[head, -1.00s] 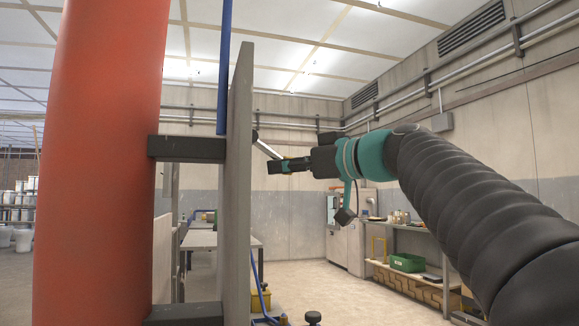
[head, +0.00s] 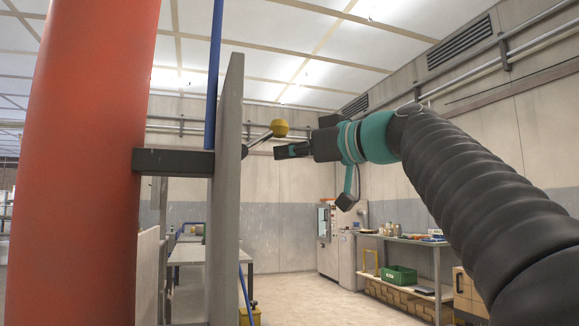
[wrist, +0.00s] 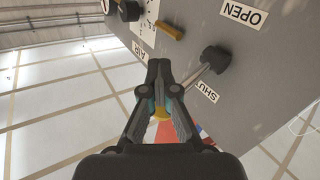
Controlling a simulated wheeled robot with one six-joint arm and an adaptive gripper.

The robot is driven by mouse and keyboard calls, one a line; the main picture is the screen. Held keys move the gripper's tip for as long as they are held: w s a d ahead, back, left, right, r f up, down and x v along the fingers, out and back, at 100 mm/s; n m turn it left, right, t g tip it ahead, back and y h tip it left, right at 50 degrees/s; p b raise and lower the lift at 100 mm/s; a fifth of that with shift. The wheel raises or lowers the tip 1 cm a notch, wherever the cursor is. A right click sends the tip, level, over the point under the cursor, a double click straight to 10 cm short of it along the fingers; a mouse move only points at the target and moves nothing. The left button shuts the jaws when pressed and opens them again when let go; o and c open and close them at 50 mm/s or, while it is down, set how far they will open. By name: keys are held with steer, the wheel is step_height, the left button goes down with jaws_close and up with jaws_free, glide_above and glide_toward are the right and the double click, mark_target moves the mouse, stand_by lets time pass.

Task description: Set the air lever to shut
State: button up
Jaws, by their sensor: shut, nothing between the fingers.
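The air lever (head: 258,141) is a metal rod with a yellow knob (head: 279,128), reaching up and right from the grey panel (head: 228,200) in the head view. In the wrist view the lever's rod (wrist: 192,79) runs from its black hub (wrist: 216,59) down-left toward the SHUT label (wrist: 207,91) side and behind my fingers. The OPEN label (wrist: 243,13) is on the hub's other side. Part of the yellow knob (wrist: 161,114) shows between my fingers. My gripper (head: 278,153) is shut and empty, just below the knob in the head view; contact is unclear.
In the wrist view a yellow peg (wrist: 170,31) and a black knob (wrist: 129,10) stick out of the panel. A red column (head: 85,170) stands left of the panel. A shelf bench with a green crate (head: 399,275) stands far right. Floor between is clear.

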steer(key=o, duration=0.4)
steer(key=shift+a+f, duration=0.1)
steer(key=o, duration=0.7)
steer(key=shift+f, duration=0.1)
steer(key=shift+o, duration=0.2)
steer(key=shift+d, duration=0.2)
steer(key=v, duration=1.2)
steer(key=shift+w, duration=0.1)
